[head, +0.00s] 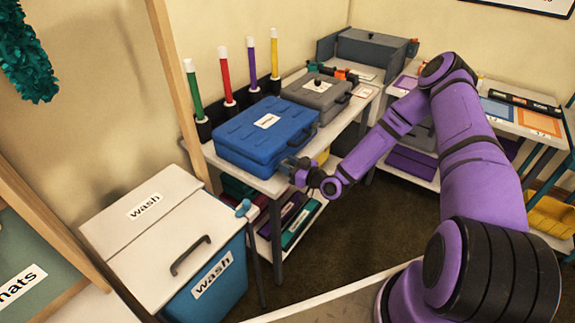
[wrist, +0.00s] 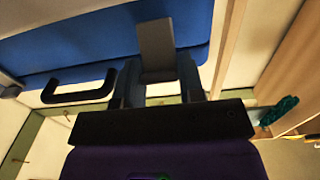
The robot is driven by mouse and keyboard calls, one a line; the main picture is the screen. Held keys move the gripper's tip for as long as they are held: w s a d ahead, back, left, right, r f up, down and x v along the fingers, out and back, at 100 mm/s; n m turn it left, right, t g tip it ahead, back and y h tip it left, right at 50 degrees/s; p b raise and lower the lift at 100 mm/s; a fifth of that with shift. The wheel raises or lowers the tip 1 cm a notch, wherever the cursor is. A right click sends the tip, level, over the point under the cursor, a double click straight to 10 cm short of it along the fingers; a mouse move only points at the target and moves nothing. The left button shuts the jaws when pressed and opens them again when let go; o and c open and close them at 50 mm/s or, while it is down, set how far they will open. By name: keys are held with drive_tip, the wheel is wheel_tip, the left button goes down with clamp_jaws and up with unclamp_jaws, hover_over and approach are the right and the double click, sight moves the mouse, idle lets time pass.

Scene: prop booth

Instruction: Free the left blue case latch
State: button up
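The blue case (head: 265,133) lies closed on a pale table on the left side of the head view. It also shows in the wrist view (wrist: 75,50), with its black handle (wrist: 80,88) left of my gripper. My gripper (head: 290,165) is at the case's near front side in the head view. In the wrist view its two dark fingers (wrist: 158,75) are apart, one on each side of a dark grey flap (wrist: 156,42) that looks like a latch. I cannot tell whether the fingers press on it. The gripper hides the latch area in the head view.
A grey case (head: 318,95) stands behind the blue case. Several coloured tubes (head: 226,75) stand along the wall side.

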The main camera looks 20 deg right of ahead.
drive_tip(key=shift+f, duration=0.1)
drive_tip(key=t, duration=0.1)
drive_tip(key=f+t+y, duration=0.1)
drive_tip(key=y, duration=0.1)
drive_tip(key=shift+s+d+f+t, duration=0.25)
drive_tip(key=shift+s+t, duration=0.05)
drive_tip(key=shift+t, duration=0.1)
drive_tip(key=shift+s+f+t+y, duration=0.1)
drive_tip(key=shift+f+t+y, duration=0.3)
drive_tip(key=shift+t+y, duration=0.3)
drive_tip(key=shift+f+t+y, duration=0.4)
drive_tip(key=shift+t+y, duration=0.1)
drive_tip(key=shift+t, duration=0.4)
drive_tip(key=o, duration=0.9)
drive_tip(key=shift+o, duration=0.2)
drive_tip(key=v, duration=1.1)
